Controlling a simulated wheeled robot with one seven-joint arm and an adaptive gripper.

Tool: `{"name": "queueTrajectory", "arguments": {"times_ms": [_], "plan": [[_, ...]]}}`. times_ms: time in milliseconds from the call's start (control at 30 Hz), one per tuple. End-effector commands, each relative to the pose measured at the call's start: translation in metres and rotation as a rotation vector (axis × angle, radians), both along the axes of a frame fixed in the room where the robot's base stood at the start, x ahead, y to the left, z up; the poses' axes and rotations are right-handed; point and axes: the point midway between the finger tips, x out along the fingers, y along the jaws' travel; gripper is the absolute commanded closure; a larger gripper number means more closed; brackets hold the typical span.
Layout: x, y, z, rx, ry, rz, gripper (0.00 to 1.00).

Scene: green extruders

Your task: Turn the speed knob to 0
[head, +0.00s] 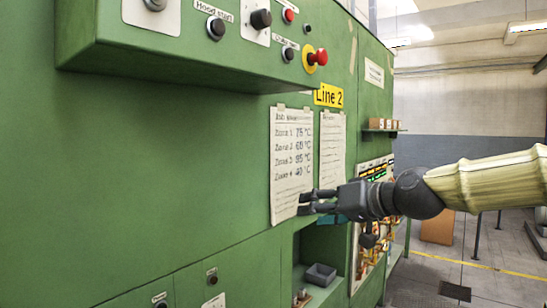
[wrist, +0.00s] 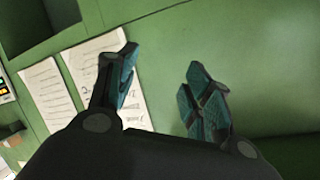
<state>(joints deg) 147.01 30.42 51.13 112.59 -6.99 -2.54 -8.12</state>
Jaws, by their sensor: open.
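The green control panel (head: 190,52) juts out at the upper left of the head view. A black knob (head: 261,19) sits on a white plate there, and another knob (head: 156,4) on a white plate is cut off by the top edge. I cannot tell which is the speed knob; the markings are too small to read. My gripper (head: 308,203) is below the panel, in front of the lower part of the paper sheets. In the wrist view my gripper (wrist: 163,62) is open and empty, its teal-padded fingers apart. No knob shows in the wrist view.
The panel also has a "Hood start" button (head: 216,27), a red button (head: 288,15), a black button (head: 288,54) and a red emergency stop (head: 317,58). Paper sheets (head: 292,150) hang on the green wall. Floor is free at right.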

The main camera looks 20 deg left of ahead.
Motion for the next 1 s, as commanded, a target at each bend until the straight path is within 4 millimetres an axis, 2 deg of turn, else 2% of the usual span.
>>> {"name": "queueTrajectory", "arguments": {"times_ms": [33,67,100,167,200,300,400,500,633,767,1000], "plan": [[-0.011,-0.001,0.054,0.025,-0.06,0.019,0.5],[-0.019,-0.002,0.081,0.036,-0.09,0.033,0.5],[-0.031,-0.004,0.118,0.05,-0.131,0.049,0.5],[-0.052,-0.007,0.169,0.07,-0.192,0.076,0.5],[-0.066,-0.01,0.201,0.081,-0.232,0.091,0.5],[-0.104,-0.019,0.27,0.104,-0.319,0.126,0.5],[-0.138,-0.028,0.319,0.119,-0.386,0.152,0.5],[-0.162,-0.035,0.349,0.128,-0.431,0.169,0.5],[-0.176,-0.038,0.367,0.131,-0.458,0.181,0.5],[-0.175,-0.03,0.371,0.132,-0.461,0.183,0.5],[-0.16,0.003,0.372,0.131,-0.457,0.184,0.5]]}}
